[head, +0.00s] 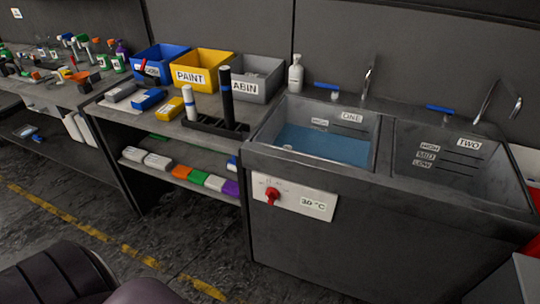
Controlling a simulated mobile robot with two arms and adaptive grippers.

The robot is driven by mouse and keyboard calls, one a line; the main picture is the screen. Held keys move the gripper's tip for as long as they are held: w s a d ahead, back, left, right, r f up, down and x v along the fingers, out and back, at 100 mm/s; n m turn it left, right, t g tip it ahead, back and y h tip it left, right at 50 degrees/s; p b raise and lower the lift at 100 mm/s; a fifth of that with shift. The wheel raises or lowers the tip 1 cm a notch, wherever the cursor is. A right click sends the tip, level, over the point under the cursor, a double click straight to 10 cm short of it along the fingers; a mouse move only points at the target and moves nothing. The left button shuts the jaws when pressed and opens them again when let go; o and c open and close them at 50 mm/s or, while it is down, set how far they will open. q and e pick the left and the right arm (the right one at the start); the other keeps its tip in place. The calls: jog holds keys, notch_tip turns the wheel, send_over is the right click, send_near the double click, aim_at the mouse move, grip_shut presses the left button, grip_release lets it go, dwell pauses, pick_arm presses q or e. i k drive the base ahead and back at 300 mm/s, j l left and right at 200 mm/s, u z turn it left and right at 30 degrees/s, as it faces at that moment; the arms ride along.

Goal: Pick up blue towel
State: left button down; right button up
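A blue folded towel (149,99) lies on the grey counter, in front of the blue bin. Neither of my grippers is in view.
Blue, yellow "PAINT" and grey bins (247,95) stand behind. A black holder (215,126) with upright rolls stands right of the towels. Folded cloths (197,177) lie on the shelf below. A sink unit (330,235) with water in its left basin is at right. Floor in front is clear.

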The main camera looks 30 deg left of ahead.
aim_at(145, 100)
jog(key=u, duration=0.45)
jog(key=j+u, duration=0.1)
jog(key=u, duration=1.3)
jog(key=i+j, duration=0.05)
